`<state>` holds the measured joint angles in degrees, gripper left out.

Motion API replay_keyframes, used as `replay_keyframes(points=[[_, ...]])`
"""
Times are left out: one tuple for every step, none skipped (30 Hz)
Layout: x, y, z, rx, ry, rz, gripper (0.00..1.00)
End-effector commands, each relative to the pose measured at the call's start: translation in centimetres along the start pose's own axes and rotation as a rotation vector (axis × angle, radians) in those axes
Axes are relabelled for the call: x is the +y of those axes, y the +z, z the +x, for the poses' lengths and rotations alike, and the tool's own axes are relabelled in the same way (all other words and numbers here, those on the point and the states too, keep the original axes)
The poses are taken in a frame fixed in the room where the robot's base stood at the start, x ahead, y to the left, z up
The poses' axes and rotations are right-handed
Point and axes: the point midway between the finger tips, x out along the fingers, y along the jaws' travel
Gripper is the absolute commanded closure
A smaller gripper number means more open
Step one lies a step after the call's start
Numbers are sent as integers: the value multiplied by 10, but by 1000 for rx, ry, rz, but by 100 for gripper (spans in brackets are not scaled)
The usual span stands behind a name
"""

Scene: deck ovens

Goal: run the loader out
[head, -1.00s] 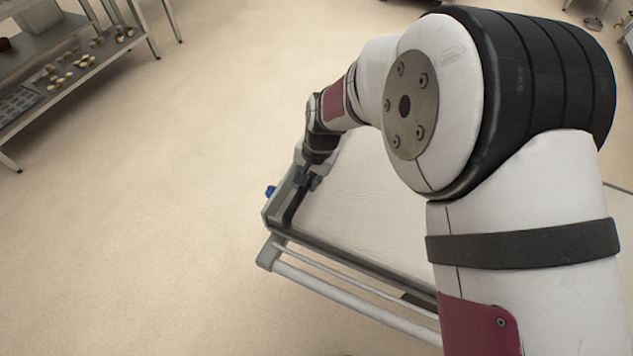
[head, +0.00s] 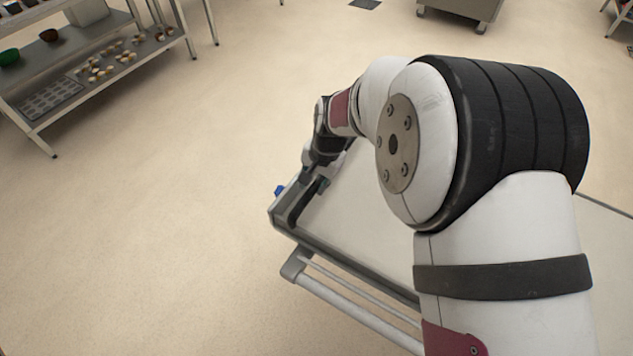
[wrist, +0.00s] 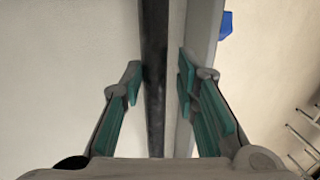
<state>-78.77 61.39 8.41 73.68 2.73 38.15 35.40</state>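The loader is a long flat frame with a pale sheet-like top (head: 345,235), a grey edge rail (head: 340,262) and a blue knob (head: 279,191) at its far corner. My gripper (head: 318,185) is at the loader's far end in the head view, at the dark end bar. In the wrist view my gripper (wrist: 160,82) has its two teal-padded fingers on either side of the dark bar (wrist: 155,60). A gap shows between the right finger and the bar; the left finger looks close to it. The blue knob (wrist: 225,25) is to the right. My arm hides the loader's near right part.
A metal shelf rack (head: 95,75) with a tray (head: 50,97) and small food pieces stands at the upper left. A wheeled steel cabinet (head: 460,12) is at the top. Open floor (head: 150,240) lies to the left of and beyond the loader.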

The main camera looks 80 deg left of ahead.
Motion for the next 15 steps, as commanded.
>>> replay_keyframes(points=[[-6,2,-1,2,-9,-4,61],[-6,2,-1,1,-8,-4,61],[-5,2,-1,1,-7,-4,61],[-4,1,-1,1,-5,-3,61],[-3,1,0,0,-4,-3,61],[-3,1,0,0,-3,-3,61],[-2,1,0,0,-2,-3,61],[-2,1,0,0,-2,-2,61],[-1,1,0,0,-1,-2,61],[-1,1,0,0,0,-2,61],[-1,1,0,0,0,-2,61],[0,0,-1,0,1,-2,61],[0,0,-3,0,1,-2,61],[0,0,-5,0,1,-2,61],[0,0,-9,1,0,-2,61]])
